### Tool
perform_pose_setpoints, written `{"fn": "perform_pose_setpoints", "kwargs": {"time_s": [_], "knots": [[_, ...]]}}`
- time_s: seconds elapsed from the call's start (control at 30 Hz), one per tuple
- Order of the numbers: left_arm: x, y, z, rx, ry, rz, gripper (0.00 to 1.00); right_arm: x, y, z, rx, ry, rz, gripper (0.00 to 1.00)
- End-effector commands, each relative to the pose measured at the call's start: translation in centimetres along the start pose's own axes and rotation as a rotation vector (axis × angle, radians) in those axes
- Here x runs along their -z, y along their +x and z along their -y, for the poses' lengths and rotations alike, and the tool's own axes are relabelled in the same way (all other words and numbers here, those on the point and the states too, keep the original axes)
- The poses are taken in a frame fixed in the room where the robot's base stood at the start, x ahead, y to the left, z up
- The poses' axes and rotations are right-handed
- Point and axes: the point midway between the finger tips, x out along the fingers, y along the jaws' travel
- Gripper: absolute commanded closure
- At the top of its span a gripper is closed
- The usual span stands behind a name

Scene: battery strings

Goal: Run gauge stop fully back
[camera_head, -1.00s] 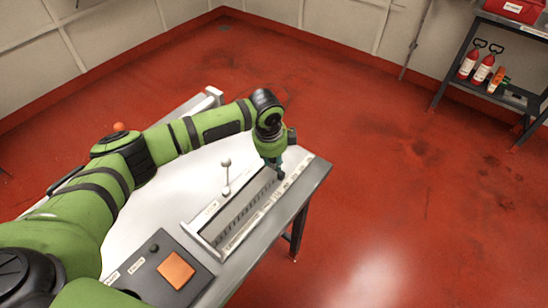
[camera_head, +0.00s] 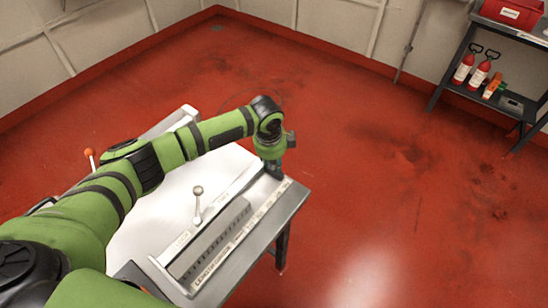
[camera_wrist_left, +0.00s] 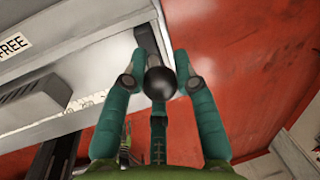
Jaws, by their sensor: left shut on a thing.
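The gauge (camera_head: 215,236) is a long pale fixture with a slotted rail along the right edge of the white-topped table. My left gripper (camera_head: 273,172) is over the gauge's far end. In the left wrist view my left gripper (camera_wrist_left: 160,84) has its green fingers on both sides of a round black knob (camera_wrist_left: 160,83), shut on it. The knob appears to be the gauge stop's handle; the stop's body is mostly hidden beneath it. A lever with a pale ball (camera_head: 197,191) stands upright beside the rail. A "FREE" label (camera_wrist_left: 14,43) shows in the left wrist view. My right gripper is out of view.
The table's right edge (camera_head: 262,236) drops to open red floor (camera_head: 380,200). An orange-topped lever (camera_head: 90,153) stands behind my left arm. A shelf (camera_head: 500,105) at the far right holds red extinguishers (camera_head: 478,73) and a red box (camera_head: 514,12).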

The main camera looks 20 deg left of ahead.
Motion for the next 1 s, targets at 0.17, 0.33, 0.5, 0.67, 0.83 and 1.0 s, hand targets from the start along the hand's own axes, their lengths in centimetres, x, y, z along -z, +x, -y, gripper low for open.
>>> {"fn": "perform_pose_setpoints", "kwargs": {"time_s": [0.17, 0.33, 0.5, 0.67, 0.83, 1.0], "knots": [[0.1, -0.2, 0.4, 0.012, 0.001, -0.005, 0.46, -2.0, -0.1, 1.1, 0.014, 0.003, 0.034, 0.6], [0.1, -0.2, 0.3, 0.007, 0.001, -0.004, 0.46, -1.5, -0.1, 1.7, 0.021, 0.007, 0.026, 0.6], [0.1, -0.4, 0.2, 0.006, 0.0, -0.003, 0.46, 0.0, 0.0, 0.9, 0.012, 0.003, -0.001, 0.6], [0.0, -2.3, 0.3, 0.01, 0.002, -0.005, 0.46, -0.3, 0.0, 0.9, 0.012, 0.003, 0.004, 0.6], [0.0, -6.0, 0.3, 0.012, 0.002, -0.004, 0.46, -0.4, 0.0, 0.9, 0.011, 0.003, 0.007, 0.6], [0.1, -9.4, 0.3, 0.011, 0.002, -0.003, 0.46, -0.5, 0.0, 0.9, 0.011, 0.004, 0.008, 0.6]]}}
